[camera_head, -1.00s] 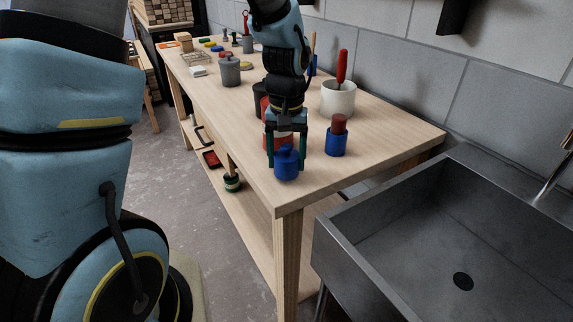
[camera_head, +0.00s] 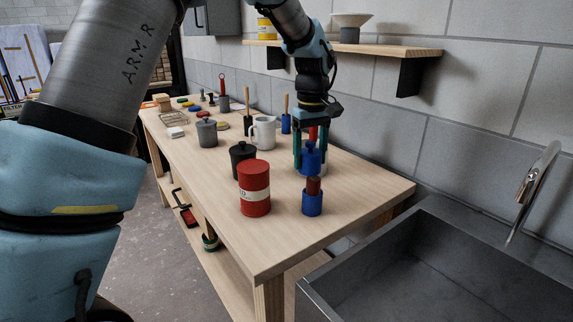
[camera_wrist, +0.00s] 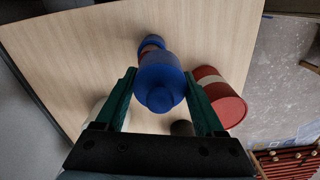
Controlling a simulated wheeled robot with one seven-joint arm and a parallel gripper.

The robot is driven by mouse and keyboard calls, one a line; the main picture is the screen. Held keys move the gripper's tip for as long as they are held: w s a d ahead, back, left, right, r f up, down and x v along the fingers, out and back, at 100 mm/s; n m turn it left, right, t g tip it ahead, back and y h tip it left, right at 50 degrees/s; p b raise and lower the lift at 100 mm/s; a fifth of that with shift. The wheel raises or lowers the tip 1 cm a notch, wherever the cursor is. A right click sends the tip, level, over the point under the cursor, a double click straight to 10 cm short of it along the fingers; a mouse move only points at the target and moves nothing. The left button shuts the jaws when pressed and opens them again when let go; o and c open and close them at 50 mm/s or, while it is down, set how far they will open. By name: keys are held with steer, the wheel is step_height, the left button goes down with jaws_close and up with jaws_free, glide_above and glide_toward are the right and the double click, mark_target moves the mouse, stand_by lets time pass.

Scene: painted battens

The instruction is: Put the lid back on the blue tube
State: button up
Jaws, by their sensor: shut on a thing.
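My gripper (camera_head: 310,164) is shut on the blue lid (camera_head: 310,157), a short blue cylinder with a small knob on top. The lid is held upright above the table, also seen between the fingers in the wrist view (camera_wrist: 160,84). The blue tube (camera_head: 312,205) stands upright near the table's front, with a red-brown piece (camera_head: 313,184) sticking out of its top. In the head view the lid is above and behind the tube, apart from it. In the wrist view the lid partly hides the tube (camera_wrist: 151,40).
A red can (camera_head: 255,190) with a pale band stands left of the tube. A dark lidded pot (camera_head: 241,156) and a white jug (camera_head: 263,133) stand farther back. A pale pot behind my gripper is mostly hidden. The sink (camera_head: 440,265) lies right of the table (camera_head: 275,245); the front corner is clear.

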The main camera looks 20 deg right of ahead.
mark_target(314, 178)
steer(key=shift+w+d+n, duration=0.15)
steer(key=shift+d+n, duration=0.15)
steer(key=shift+d, duration=0.45)
step_height(314, 178, down, 4)
steer(key=b, duration=0.4)
steer(key=shift+f, duration=1.15)
steer(key=shift+f+p, duration=0.15)
steer(key=shift+p, duration=0.2)
stand_by(1.5)
steer(key=o, duration=1.3)
